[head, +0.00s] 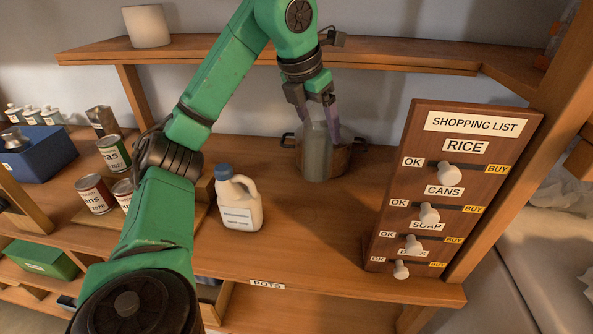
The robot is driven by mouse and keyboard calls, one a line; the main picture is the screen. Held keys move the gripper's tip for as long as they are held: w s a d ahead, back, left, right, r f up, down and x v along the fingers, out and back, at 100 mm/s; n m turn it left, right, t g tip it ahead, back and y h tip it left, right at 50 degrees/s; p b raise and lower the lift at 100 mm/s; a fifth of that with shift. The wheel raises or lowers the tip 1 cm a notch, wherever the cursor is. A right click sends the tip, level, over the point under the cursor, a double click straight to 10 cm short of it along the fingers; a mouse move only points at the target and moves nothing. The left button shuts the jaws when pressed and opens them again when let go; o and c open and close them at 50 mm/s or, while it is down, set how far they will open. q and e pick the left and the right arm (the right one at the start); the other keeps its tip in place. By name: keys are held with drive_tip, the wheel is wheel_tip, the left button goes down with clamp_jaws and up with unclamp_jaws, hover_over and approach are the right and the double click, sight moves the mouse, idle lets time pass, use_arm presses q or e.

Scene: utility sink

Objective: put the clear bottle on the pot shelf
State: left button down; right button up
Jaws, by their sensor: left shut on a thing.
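The clear bottle (317,158) is upright and see-through grey. It is at the back of the pot shelf (300,240), whose front edge carries a "POTS" label (267,284). My left gripper (319,115) comes down from above and is shut on the upper part of the bottle. The bottle overlaps a brown pot with dark handles (341,163) in this view. I cannot tell whether its base touches the shelf. My right gripper is not in view.
A white jug with a blue cap (239,205) stands left of centre. Several cans (94,194) and a blue box (38,155) are further left. The shopping list board (480,145) stands at right. An upper shelf (400,63) runs behind. The shelf's middle front is clear.

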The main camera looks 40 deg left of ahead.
sight(317, 156)
use_arm(q)
drive_tip(key=s+f+b, duration=0.1)
drive_tip(key=d+f, duration=0.1)
drive_tip(key=f, duration=0.1)
drive_tip(key=s+d+f+b, duration=0.1)
drive_tip(key=f, duration=0.1)
drive_tip(key=shift+s+b, duration=0.3)
drive_tip(key=shift+s, duration=0.05)
wheel_tip(317, 156, down, 12)
drive_tip(key=b, duration=0.2)
drive_tip(key=shift+w+a+f, duration=0.25)
drive_tip(key=shift+w, duration=0.2)
unclamp_jaws()
drive_tip(key=shift+s, duration=0.1)
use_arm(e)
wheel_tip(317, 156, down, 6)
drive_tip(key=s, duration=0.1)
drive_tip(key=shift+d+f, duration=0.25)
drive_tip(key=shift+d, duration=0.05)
use_arm(q)
drive_tip(key=p+v, duration=0.1)
drive_tip(key=v, duration=1.1)
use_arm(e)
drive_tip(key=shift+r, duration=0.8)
